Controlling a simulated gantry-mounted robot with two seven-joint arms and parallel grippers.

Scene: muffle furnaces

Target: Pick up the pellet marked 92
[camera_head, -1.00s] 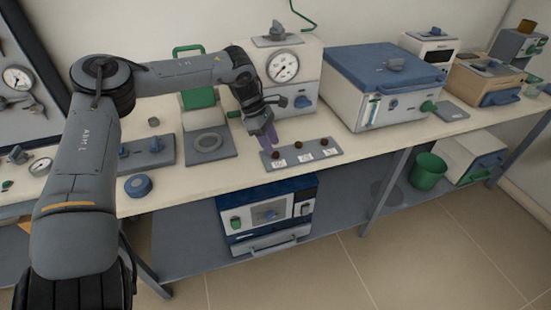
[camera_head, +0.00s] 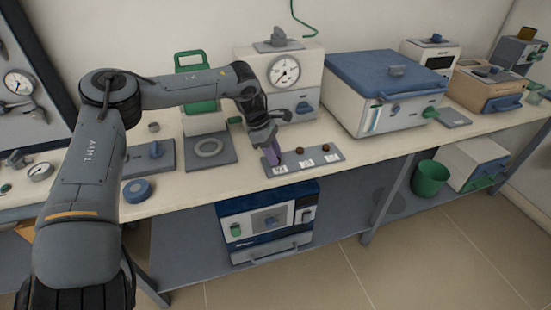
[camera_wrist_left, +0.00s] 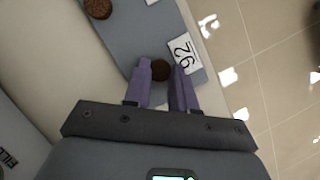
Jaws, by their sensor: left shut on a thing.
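The pellet marked 92 (camera_wrist_left: 160,69) is a small dark brown disc beside a white label reading 92 (camera_wrist_left: 186,55) on a grey plate (camera_wrist_left: 130,33). My left gripper (camera_wrist_left: 161,84), with purple fingers, has one finger on each side of this pellet and is shut on it, low at the plate. In the head view, my left gripper (camera_head: 271,158) reaches down to the left end of the plate (camera_head: 313,155) and hides the pellet. Two other brown pellets, a middle one (camera_head: 299,151) and a right one (camera_head: 325,148), sit on the plate behind their labels. My right gripper is not in view.
A white furnace with a dial (camera_head: 285,72) stands close behind the plate. A blue-lidded furnace (camera_head: 385,85) stands to the right. A grey base with a ring (camera_head: 209,147) lies to the left. The bench's front edge is close in front.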

